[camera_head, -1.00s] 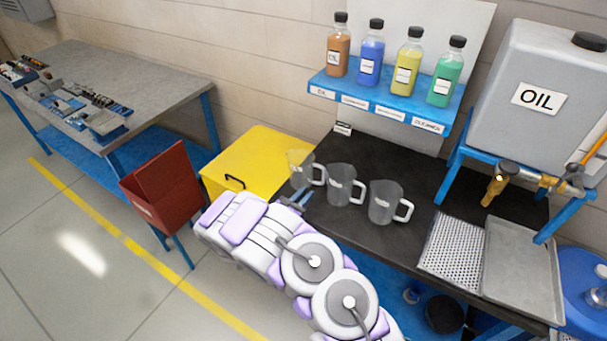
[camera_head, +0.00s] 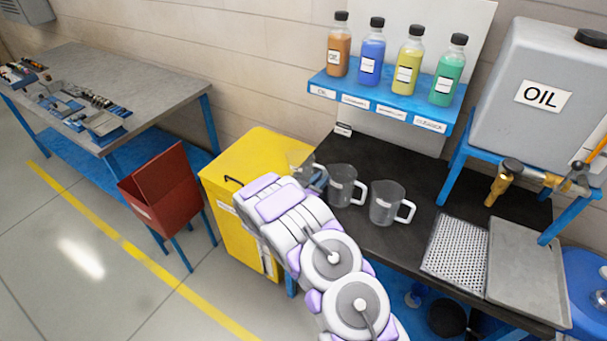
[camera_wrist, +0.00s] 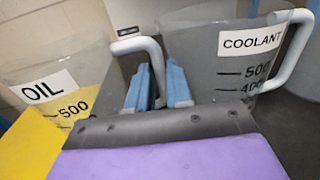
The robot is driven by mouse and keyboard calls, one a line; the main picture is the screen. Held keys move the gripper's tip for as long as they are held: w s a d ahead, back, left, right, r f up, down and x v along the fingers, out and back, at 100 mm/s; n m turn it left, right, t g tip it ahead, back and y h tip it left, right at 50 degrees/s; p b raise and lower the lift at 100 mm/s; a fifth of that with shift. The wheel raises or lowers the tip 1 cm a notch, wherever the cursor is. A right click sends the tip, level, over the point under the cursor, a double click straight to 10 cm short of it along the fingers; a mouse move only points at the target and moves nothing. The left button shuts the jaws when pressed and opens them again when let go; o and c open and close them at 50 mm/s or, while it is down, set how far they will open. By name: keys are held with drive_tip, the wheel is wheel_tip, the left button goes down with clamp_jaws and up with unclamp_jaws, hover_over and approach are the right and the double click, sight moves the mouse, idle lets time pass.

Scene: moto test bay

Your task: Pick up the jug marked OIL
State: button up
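The clear jug marked OIL (camera_wrist: 45,85) is at the left of the wrist view, with its pale handle (camera_wrist: 150,46) toward my gripper. In the head view this jug (camera_head: 297,160) stands at the left end of the dark bench, partly hidden by my arm. My gripper (camera_wrist: 158,88) is open, its two blue fingers reaching to either side of the lower part of the OIL handle. Contact with the handle cannot be made out. In the head view my gripper (camera_head: 318,177) is between the OIL jug and the middle jug.
The jug marked COOLANT (camera_wrist: 235,65) stands close to the right finger; it is the middle jug (camera_head: 341,184) in the head view. A third jug (camera_head: 386,205) stands further right. A yellow bin (camera_head: 225,180) is left of the dark bench (camera_head: 420,170). A bottle shelf (camera_head: 385,100) is above.

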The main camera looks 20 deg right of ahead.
drive_tip(key=shift+a, duration=0.15)
clamp_jaws()
drive_tip(key=shift+r, duration=0.25)
